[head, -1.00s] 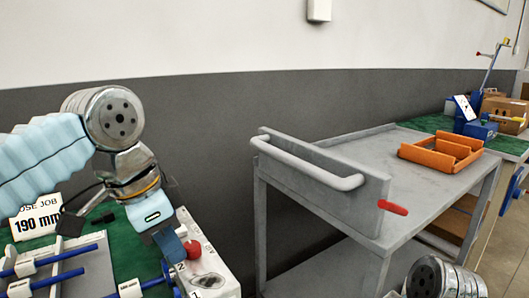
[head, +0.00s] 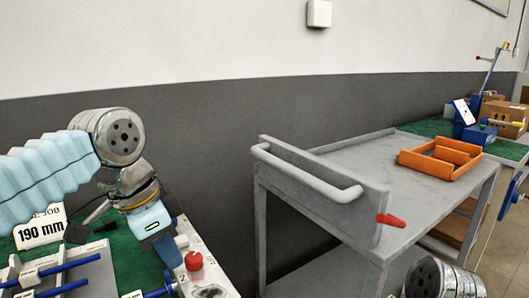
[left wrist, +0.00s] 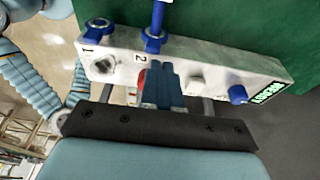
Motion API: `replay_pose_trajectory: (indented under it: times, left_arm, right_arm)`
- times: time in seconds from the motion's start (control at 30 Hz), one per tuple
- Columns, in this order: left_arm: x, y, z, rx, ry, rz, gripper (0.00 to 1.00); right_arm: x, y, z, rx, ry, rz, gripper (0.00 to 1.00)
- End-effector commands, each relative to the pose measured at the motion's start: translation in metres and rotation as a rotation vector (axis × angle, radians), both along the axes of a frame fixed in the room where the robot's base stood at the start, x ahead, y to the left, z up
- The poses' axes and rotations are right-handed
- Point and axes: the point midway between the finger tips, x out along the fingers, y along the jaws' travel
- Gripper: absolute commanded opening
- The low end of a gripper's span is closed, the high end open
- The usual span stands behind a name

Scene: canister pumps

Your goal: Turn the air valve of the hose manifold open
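The hose manifold is a pale block (left wrist: 120,47) with ports marked 1 and 2, seen in the left wrist view; part of it shows at lower left in the head view. A red knob (head: 193,261) stands on it, mostly hidden behind my fingers in the wrist view. A white knob (left wrist: 195,83) and a blue knob (left wrist: 238,94) are farther along. Which one is the air valve is not labelled in view. My left gripper (head: 170,254) points down beside the red and white knobs. Its blue fingers (left wrist: 167,82) are together, with nothing visible between them. My right gripper is out of view.
A blue hose (left wrist: 158,15) runs from port 2. A grey cart (head: 330,210) with an orange tray (head: 440,157) stands to the right, apart from the bench.

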Motion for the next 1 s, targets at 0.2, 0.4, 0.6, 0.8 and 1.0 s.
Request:
replay_pose_trajectory:
  times: [0.2,0.4,0.6,0.8,1.0]
  left_arm:
    - [0.003,-0.001,0.002,-0.004,-0.006,-0.001,0.00]
    - [0.003,-0.002,0.002,-0.006,-0.007,-0.002,0.00]
    - [0.002,0.000,0.002,-0.007,-0.008,-0.002,0.00]
    - [0.001,0.007,0.004,-0.005,-0.006,0.000,0.00]
    - [0.001,0.007,0.032,-0.004,-0.005,0.000,0.00]
  right_arm:
    - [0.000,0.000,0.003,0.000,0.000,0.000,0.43]
    - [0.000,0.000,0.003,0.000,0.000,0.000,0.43]
    - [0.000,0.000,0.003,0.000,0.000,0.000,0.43]
    - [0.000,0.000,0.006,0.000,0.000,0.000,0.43]
    - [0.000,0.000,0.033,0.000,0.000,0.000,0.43]
